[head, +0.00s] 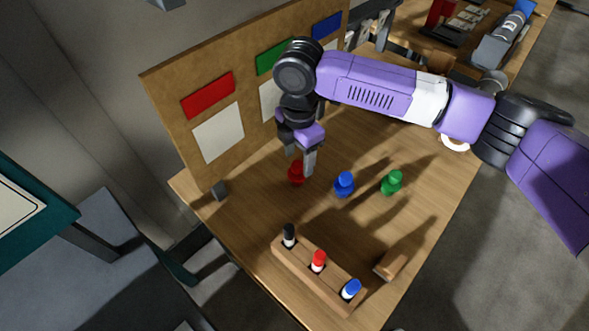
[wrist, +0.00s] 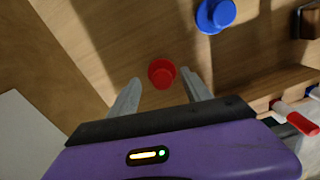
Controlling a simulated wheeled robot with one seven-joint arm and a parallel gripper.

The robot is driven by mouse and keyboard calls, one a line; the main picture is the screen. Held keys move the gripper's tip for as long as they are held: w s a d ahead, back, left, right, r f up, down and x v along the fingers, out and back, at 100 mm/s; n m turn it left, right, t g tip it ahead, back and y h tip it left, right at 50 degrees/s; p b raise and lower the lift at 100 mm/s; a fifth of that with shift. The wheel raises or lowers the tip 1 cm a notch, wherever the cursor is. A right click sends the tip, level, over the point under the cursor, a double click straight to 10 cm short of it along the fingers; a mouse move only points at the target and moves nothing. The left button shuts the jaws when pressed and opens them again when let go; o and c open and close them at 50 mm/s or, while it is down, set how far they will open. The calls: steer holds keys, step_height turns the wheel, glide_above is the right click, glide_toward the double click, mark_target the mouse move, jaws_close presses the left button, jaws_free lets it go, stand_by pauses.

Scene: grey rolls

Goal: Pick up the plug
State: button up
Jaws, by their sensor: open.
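A small red plug (head: 296,174) stands on the wooden table, and my gripper (head: 303,165) is right above and beside it, pointing down. In the wrist view the red plug (wrist: 162,73) shows between and just beyond my two open fingertips. The jaws hold nothing. One finger covers part of the red plug in the head view. A blue plug (head: 344,184) and a green plug (head: 392,182) of similar shape stand to its right. The blue plug (wrist: 215,15) also shows at the top of the wrist view.
A wooden holder (head: 322,281) with black, red and blue-capped markers lies near the front edge. An upright board (head: 165,95) with coloured cards stands behind.

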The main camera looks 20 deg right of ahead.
mark_target(298, 175)
steer(key=shift+s+a+f+p, duration=0.1)
steer(key=shift+f+p, duration=0.15)
steer(key=shift+f, duration=1.45)
steer(key=shift+s+a+f+p, duration=0.1)
steer(key=shift+f+p, duration=0.1)
steer(key=shift+f, duration=1.5)
steer(key=c, duration=1.1)
